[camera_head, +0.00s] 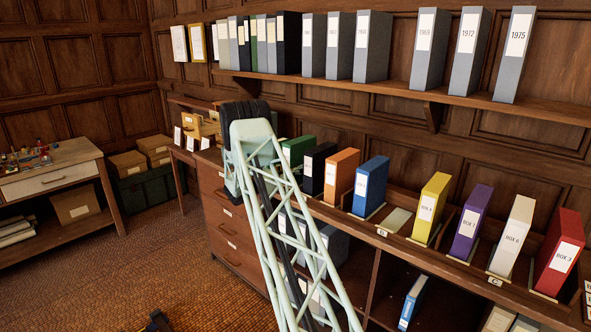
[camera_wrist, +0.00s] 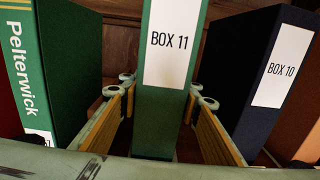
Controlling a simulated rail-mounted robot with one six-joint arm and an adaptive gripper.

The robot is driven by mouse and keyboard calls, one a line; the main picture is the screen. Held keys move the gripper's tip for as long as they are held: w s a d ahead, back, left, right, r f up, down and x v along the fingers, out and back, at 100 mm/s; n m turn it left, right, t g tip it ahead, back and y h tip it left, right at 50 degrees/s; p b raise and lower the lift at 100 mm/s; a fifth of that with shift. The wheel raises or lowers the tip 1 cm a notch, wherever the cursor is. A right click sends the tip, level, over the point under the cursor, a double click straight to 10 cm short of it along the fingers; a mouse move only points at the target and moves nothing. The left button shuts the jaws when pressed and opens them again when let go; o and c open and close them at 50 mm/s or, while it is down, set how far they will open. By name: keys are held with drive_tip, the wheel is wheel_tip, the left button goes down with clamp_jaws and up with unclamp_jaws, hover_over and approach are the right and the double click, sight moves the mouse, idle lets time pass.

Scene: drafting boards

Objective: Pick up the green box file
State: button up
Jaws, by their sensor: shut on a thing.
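The green box file (camera_wrist: 165,120), labelled BOX 11, stands upright in the middle of the wrist view, between the two fingers of my gripper (camera_wrist: 164,92). My gripper is shut on it, with one yellow-padded finger along each side. In the head view the green box file (camera_head: 298,149) shows on the long shelf just right of my arm, partly hidden by it. My gripper is hidden behind my arm in that view. The lower end of the file is out of sight in the wrist view.
Dark BOX 10 (camera_wrist: 265,80) stands close on the right. A green Pelterwick volume (camera_wrist: 62,70) stands on the left. In the head view, an orange file (camera_head: 341,175), a blue file (camera_head: 370,186) and several others continue along the shelf. A wall shelf (camera_head: 400,89) with grey files hangs above.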

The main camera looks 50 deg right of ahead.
sight(289, 143)
drive_tip(key=shift+r+p, duration=0.65)
drive_tip(key=shift+r, duration=3.95)
drive_tip(key=shift+w+a+r+p, duration=0.15)
drive_tip(key=shift+a+r+p, duration=0.2)
drive_tip(key=shift+a+r, duration=0.8)
drive_tip(key=shift+w+a+r+p, duration=0.1)
drive_tip(key=shift+a+r+p, duration=0.2)
drive_tip(key=shift+a+r, duration=0.8)
drive_tip(key=shift+d+r, duration=0.3)
drive_tip(key=shift+r, duration=0.1)
drive_tip(key=shift+r+p, duration=1.45)
drive_tip(key=shift+r, duration=2.55)
